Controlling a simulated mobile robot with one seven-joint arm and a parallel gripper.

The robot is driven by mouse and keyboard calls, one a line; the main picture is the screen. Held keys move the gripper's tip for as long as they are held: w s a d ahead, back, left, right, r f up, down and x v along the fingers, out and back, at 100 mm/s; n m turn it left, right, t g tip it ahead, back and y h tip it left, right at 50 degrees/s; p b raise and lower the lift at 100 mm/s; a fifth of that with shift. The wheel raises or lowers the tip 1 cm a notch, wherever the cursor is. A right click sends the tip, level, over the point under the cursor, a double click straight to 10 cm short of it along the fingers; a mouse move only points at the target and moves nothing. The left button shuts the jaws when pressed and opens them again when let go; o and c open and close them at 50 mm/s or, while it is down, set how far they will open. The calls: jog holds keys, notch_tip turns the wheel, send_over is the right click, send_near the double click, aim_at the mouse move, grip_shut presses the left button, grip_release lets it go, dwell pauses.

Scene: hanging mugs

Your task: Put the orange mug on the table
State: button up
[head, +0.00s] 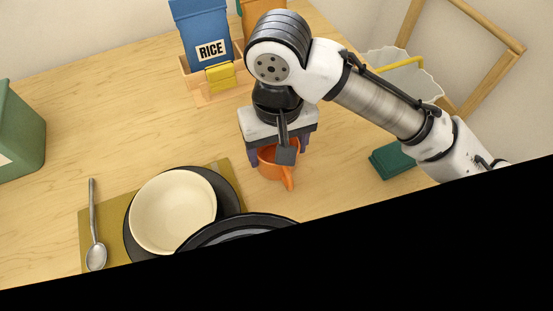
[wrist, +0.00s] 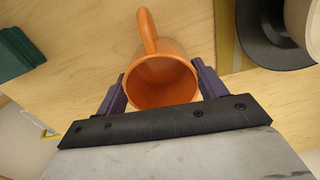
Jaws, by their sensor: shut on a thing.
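The orange mug (head: 268,168) is under my gripper (head: 279,155) in the head view, to the right of the place setting. Its handle points toward the front edge of the table (head: 95,120). In the wrist view the mug (wrist: 162,78) sits between the two purple fingers of my gripper (wrist: 160,88), mouth toward the camera and handle pointing up. The fingers are shut on the mug from both sides. My gripper hides part of the mug in the head view. I cannot tell whether the mug's base touches the table.
A cream bowl (head: 173,212) on a dark plate, a mat (head: 92,232) and a spoon (head: 95,255) lie to the left. A wooden holder with a blue rice box (head: 205,30) stands behind. A green block (head: 392,160) lies right. The table's middle left is clear.

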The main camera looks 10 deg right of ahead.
jog(key=shift+f+b, duration=0.3)
jog(key=shift+f, duration=0.05)
jog(key=o, duration=1.2)
jog(key=shift+o, duration=0.3)
jog(key=shift+r, duration=0.1)
notch_tip(320, 180, up, 14)
jog(key=p, duration=0.3)
jog(key=shift+s, duration=0.1)
